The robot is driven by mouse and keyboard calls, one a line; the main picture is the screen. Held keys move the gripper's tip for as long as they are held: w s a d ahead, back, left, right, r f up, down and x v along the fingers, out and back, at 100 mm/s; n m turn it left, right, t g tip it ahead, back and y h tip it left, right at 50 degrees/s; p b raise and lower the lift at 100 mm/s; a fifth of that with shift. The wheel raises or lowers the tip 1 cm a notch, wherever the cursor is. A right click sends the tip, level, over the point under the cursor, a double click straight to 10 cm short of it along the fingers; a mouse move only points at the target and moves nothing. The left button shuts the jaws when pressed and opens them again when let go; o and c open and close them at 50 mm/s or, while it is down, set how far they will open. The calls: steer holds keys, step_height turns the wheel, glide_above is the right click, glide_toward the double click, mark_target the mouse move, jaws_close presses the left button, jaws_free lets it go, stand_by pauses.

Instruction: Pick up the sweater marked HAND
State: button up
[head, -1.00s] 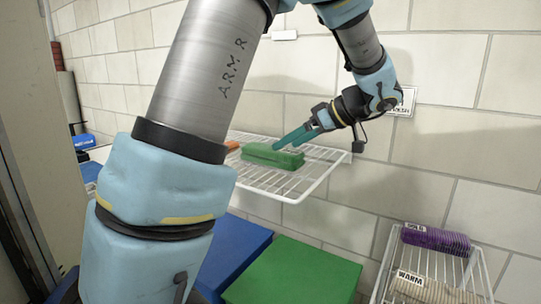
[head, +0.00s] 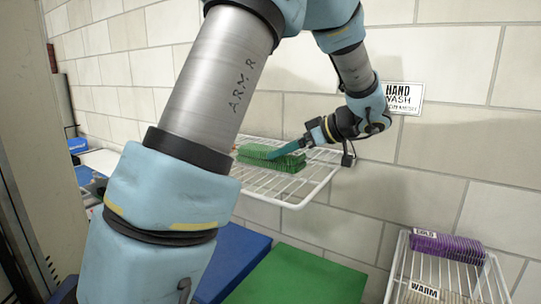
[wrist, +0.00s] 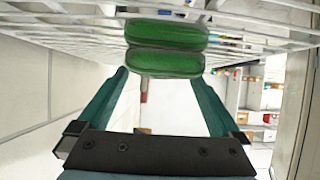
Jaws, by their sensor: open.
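A green folded sweater bundle (head: 276,163) lies on the white wire shelf (head: 315,190) on the wall in the head view. In the wrist view two green folded shapes show, one (wrist: 165,63) nearer the fingers and one (wrist: 165,34) beyond it. I cannot read HAND on them; a sign HAND WASH (head: 401,97) hangs on the wall above. My gripper (head: 272,156) is at the green bundle, its teal fingers slanting down from the right. In the wrist view my gripper (wrist: 160,76) is open, with its fingertips on either side of the nearer green shape. Contact cannot be told.
A lower wire rack (head: 476,272) at the right holds a purple folded stack (head: 450,246) labelled COLD and a label WARM (head: 424,290). A blue lid (head: 232,262) and a green lid (head: 297,276) lie below the shelf. The wall is close behind the shelf.

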mark_target(253, 154)
steer(key=p+x, duration=0.2)
steer(key=x, duration=0.2)
steer(key=shift+w+a+f+p, duration=0.1)
steer(key=shift+a+f+p, duration=0.05)
steer(key=shift+a+p, duration=0.25)
steer(key=shift+w+a+f, duration=0.15)
steer(key=shift+a+f, duration=0.05)
steer(key=shift+f, duration=0.05)
steer(key=shift+c, duration=0.2)
steer(key=c, duration=1.4)
steer(key=shift+c, duration=0.2)
